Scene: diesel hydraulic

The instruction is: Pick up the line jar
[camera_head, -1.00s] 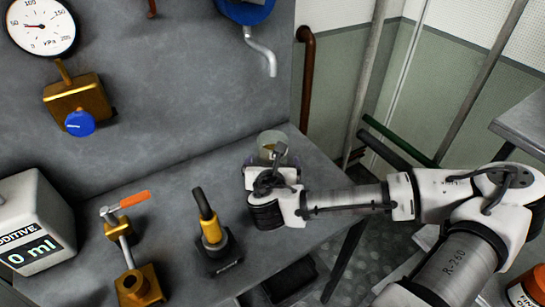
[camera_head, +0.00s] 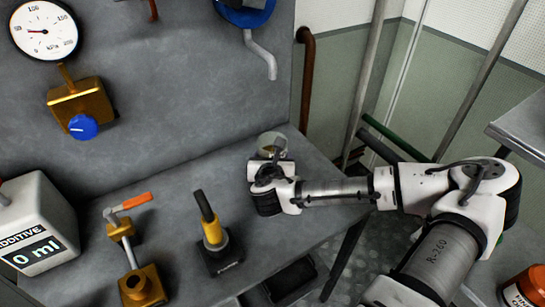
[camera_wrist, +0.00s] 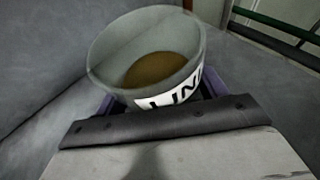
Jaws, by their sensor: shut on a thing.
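The line jar (camera_head: 272,139) is a clear, open-topped round jar at the right end of the grey bench. In the wrist view the line jar (camera_wrist: 150,55) fills the upper middle, tilted in the picture, with amber-brown liquid inside and a white label reading "LIN", the rest cut off. My gripper (camera_head: 270,160) is at the jar, shut on it. In the wrist view the purple-edged fingers of my gripper (camera_wrist: 160,100) are on both sides of the jar's lower part. The contact points are mostly hidden by the dark wrist edge.
A black-and-yellow fitting (camera_head: 212,233) and an orange-handled valve (camera_head: 128,225) stand on the bench left of my gripper. An additive box (camera_head: 35,225) reading 0 ml is at the far left. A curved spout (camera_head: 263,55) hangs above the jar. The bench's right edge is close.

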